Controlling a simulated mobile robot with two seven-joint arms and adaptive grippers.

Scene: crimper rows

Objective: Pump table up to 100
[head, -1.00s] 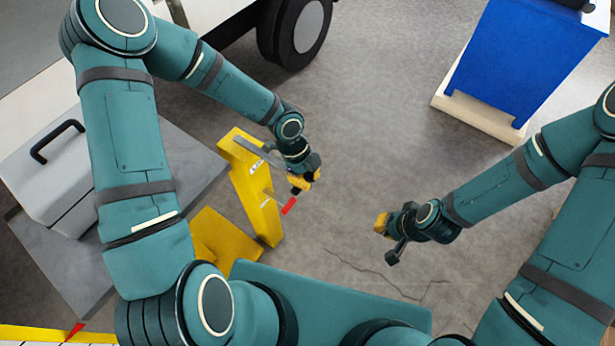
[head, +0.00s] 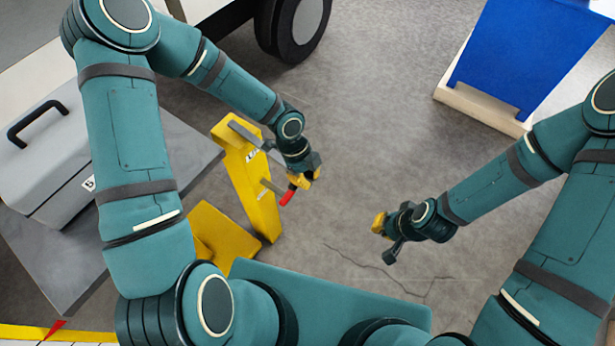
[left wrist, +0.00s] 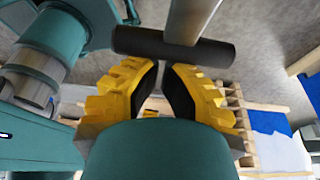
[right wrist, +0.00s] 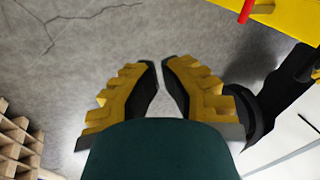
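The lift table (head: 165,130) is a grey slab at the left, carrying a grey toolbox with a black handle (head: 45,135). A yellow column (head: 250,185) stands beside it with a grey pump lever (head: 247,135) and a lower red-handled lever (head: 287,198). My left gripper (head: 308,178) is at the pump lever's end. In the left wrist view its fingertips (left wrist: 163,70) are together, against or just short of a black crossbar (left wrist: 150,43), which is not between them. My right gripper (head: 379,222) is shut and empty above the floor; its fingertips show in the right wrist view (right wrist: 161,68).
A yellow-white scale (head: 90,337) with a red pointer (head: 55,329) is at the bottom left; its numbers are unreadable. A blue cabinet (head: 525,50) on a pale pallet stands at the upper right. A black wheel (head: 300,30) is at the top. The middle floor is clear.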

